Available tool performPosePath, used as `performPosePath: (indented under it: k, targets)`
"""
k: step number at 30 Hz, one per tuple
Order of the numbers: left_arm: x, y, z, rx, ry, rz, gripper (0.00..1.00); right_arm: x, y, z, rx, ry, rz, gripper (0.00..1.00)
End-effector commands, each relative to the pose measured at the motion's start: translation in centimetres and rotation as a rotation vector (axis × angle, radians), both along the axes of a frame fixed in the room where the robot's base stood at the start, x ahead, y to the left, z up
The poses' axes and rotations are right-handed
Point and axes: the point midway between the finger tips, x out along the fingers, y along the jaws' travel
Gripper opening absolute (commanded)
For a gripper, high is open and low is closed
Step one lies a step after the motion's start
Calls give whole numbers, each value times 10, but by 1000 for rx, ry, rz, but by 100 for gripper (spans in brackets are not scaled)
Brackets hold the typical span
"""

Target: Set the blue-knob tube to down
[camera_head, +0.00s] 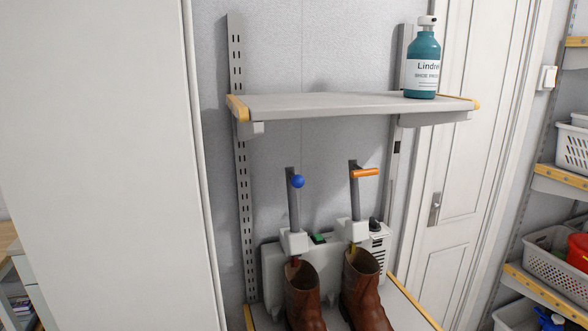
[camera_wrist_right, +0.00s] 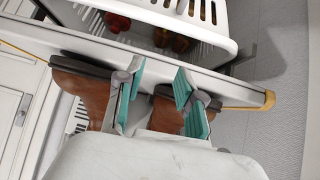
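The blue knob (camera_head: 298,181) sits at the top of a grey tube (camera_head: 294,209) that stands upright from a white boot dryer (camera_head: 273,268). A second upright tube (camera_head: 355,196) to its right has an orange handle (camera_head: 365,173). A brown boot stands below each tube, the left boot (camera_head: 304,298) under the blue knob and the right boot (camera_head: 364,288) under the orange handle. My right gripper (camera_wrist_right: 158,92) shows only in the right wrist view, its teal fingertips apart and nothing between them. Brown boots (camera_wrist_right: 84,92) show behind it. My left gripper is not in view.
A grey shelf (camera_head: 330,104) with a teal bottle (camera_head: 423,65) overhangs the tubes. A white cabinet or door panel (camera_head: 95,150) fills the left. Shelves with baskets (camera_head: 555,258) stand at the right. A white basket (camera_wrist_right: 190,22) shows in the wrist view.

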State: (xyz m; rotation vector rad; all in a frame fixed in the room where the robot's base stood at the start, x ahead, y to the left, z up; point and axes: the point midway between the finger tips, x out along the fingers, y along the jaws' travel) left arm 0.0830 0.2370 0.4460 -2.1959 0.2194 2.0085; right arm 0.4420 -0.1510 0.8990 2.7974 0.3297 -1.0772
Motion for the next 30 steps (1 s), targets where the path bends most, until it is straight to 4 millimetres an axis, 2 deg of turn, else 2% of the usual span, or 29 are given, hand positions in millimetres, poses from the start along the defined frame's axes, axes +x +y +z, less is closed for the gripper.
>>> performPosePath:
  k: [1, 8, 11, 16, 18, 21, 24, 30]
  targets:
    - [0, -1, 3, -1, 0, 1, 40, 5, 2, 22, 7, -39, 6, 37]
    - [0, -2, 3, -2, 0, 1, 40, 63, 26, 86, 49, -288, 49, 37]
    - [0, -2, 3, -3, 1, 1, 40, 93, 41, 125, 73, -434, 76, 37]
    - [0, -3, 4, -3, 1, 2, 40, 138, 70, 214, 119, -731, 126, 37]
    - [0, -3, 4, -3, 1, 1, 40, 151, 82, 255, 138, -861, 149, 37]
    - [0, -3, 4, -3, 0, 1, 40, 160, 95, 304, 162, -1019, 175, 37]
    - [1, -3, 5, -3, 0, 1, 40, 162, 102, 331, 175, -1103, 189, 37]
    - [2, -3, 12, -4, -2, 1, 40, 177, 109, 346, 180, -1126, 192, 37]
